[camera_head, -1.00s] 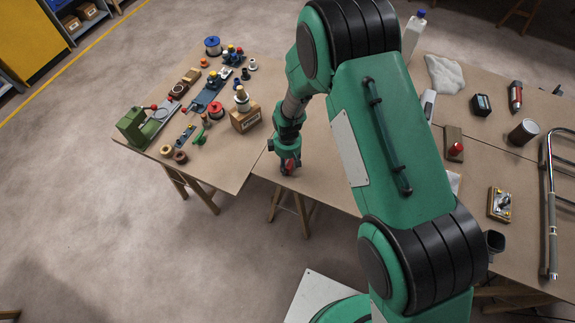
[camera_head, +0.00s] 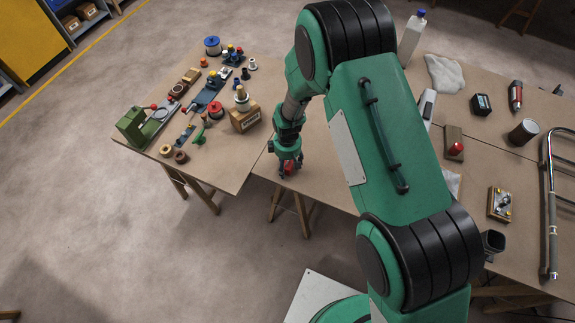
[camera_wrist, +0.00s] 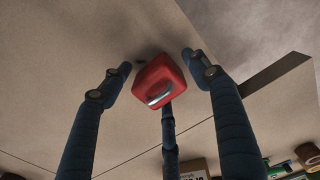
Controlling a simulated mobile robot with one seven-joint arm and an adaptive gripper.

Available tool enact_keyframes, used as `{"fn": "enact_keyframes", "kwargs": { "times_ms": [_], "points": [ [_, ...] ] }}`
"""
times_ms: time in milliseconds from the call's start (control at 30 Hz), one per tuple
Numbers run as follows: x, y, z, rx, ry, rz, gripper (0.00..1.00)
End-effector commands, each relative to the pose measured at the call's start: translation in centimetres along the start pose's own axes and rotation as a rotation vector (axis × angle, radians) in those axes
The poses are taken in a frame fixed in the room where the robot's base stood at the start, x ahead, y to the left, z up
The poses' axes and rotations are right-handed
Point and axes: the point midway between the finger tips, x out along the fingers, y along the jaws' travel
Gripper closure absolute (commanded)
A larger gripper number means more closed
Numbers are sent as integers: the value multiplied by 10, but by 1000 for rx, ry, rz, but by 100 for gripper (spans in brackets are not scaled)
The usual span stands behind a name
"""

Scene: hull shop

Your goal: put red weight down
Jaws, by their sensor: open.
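The red weight (camera_wrist: 158,80) is a rounded red block with a metal handle. In the wrist view it sits between the spread fingers of my gripper (camera_wrist: 158,68), with gaps at the left and right fingers. The third finger is behind the handle side, and I cannot tell whether it touches. In the head view the weight (camera_head: 289,167) shows as a small red patch under my gripper (camera_head: 286,166), partly hidden by the fingers. It appears to rest on the brown tabletop (camera_head: 322,178), near its front edge. My gripper is open around it.
A cardboard box (camera_head: 244,118) with a spool on it stands to the left on the adjoining table, among several tools and a green machine (camera_head: 143,125). A red-knobbed block (camera_head: 453,145) and a white bottle (camera_head: 411,38) are right of my arm. Bare tabletop surrounds the weight.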

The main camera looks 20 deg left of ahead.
Motion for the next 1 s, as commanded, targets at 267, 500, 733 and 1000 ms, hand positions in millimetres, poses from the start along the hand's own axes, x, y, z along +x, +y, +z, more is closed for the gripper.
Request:
{"fn": "enact_keyframes", "kwargs": {
  "times_ms": [267, 500, 733, 1000],
  "points": [
    [-9, 0, 0, 0, 1, 1, 39],
    [-35, 1, -1, 0, 2, 2, 39],
    [-71, 1, -1, 0, 2, 3, 39],
    [-108, 0, 0, 0, 1, 1, 39]
  ]
}}
